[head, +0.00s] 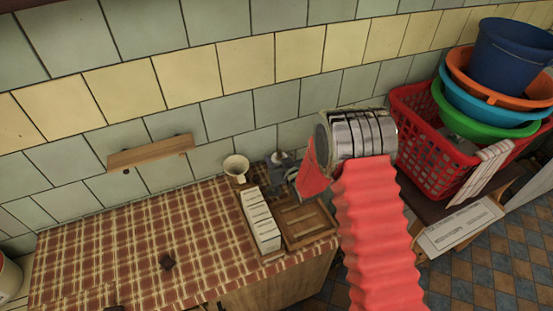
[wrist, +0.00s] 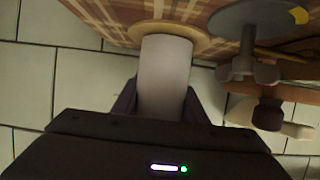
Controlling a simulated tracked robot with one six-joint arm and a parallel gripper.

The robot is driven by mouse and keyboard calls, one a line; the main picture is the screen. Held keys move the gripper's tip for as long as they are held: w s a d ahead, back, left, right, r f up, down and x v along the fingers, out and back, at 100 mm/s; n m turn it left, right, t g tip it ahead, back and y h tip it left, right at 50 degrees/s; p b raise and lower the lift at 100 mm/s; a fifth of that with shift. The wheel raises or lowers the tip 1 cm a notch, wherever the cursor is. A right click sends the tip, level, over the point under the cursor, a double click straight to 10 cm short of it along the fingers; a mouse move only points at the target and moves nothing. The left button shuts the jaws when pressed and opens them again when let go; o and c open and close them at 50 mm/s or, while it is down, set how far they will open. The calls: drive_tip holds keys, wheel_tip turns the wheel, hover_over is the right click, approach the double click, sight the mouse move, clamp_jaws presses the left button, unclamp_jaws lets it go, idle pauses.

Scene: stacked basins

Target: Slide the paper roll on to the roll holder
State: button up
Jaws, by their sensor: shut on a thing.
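In the wrist view a plain pale grey-white cylinder, the paper roll (wrist: 165,65), stands between the two dark fingers of my gripper (wrist: 162,98). The fingers are shut on its near part, and their housing hides that end. The roll's far end shows against a round beige disc (wrist: 200,36). I cannot tell whether they touch, or whether the disc belongs to the roll holder. In the head view my gripper (head: 280,166) is a small dark grey shape above the back of the counter, partly hidden by my arm. A cream, cup-like thing (head: 237,167) shows just left of it.
The checked cloth (head: 120,235) covers the counter, mostly clear at left. A white slotted box (head: 260,220) and a wooden tray (head: 308,222) lie at its right end. A wooden shelf (head: 150,153) is on the tiled wall. A red basket (head: 415,140) with stacked basins stands at right.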

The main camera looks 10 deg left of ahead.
drive_tip(key=o, duration=1.1)
drive_tip(key=v, duration=1.3)
drive_tip(key=shift+s+d, duration=0.3)
drive_tip(key=shift+d, duration=0.05)
